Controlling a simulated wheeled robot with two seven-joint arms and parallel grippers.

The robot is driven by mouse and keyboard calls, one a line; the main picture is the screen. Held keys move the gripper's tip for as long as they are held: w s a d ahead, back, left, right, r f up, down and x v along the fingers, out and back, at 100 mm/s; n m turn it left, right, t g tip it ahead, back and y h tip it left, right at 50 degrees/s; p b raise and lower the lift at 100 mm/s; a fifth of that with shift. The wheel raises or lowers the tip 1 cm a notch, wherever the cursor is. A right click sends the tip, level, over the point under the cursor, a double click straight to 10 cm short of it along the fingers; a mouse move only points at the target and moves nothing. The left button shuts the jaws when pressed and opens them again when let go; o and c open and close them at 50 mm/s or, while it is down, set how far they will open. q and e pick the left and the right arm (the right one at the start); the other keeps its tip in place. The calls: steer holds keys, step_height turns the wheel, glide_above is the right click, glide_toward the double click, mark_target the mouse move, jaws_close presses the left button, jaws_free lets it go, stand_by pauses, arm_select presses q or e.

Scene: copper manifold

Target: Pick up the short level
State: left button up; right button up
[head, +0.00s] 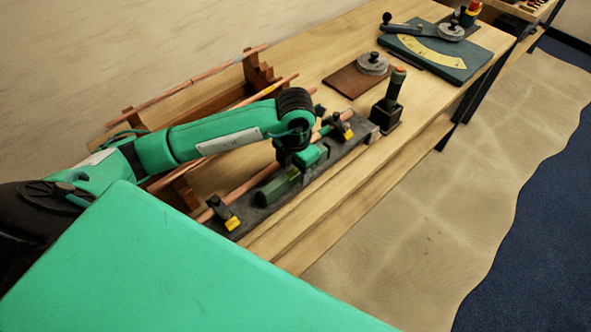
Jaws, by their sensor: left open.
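A short dark green block (279,187), which looks like the short level, lies on the dark grey base (255,215) along the front of the bench. A copper pipe (240,192) runs behind it, held by yellow-and-black clamps. My left gripper (303,160) is over the base, at the block's right end, and is open. Its fingers are small and partly hidden by the wrist, so I cannot tell whether they touch the block. My right gripper is out of view.
A wooden rack (262,75) with copper pipes stands behind my left arm. A torch-like tool (388,105) stands upright in a black holder to the right. Farther back are a brown board (345,82) with a round metal piece and a dark bending plate (450,60).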

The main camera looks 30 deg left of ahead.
arm_select(q)
jaws_close()
stand_by(0.3)
